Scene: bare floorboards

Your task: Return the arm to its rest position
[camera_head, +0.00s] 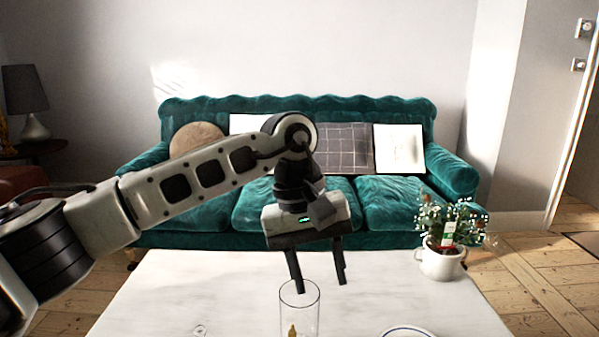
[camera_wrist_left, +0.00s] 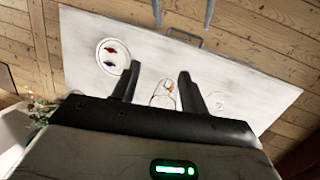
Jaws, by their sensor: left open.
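My left arm reaches in from the left in the head view. Its gripper (camera_head: 320,287) points down over the white table, with its two fingers apart and nothing between them. A clear glass (camera_head: 301,312) stands on the table just below and in front of the fingertips, with something small and yellowish showing in it. In the left wrist view the open fingers (camera_wrist_left: 158,73) show at the middle, and the glass (camera_wrist_left: 163,98) appears between them, beyond the tips. I cannot tell the exact gap between fingertips and glass. My right gripper is not in view.
The white table (camera_head: 200,285) also holds a plate (camera_head: 408,332) at the front edge, carrying red and blue items in the wrist view, and a potted plant (camera_head: 440,263) at the right. A small clear item (camera_head: 199,330) lies front left. A green sofa (camera_head: 290,205) stands behind.

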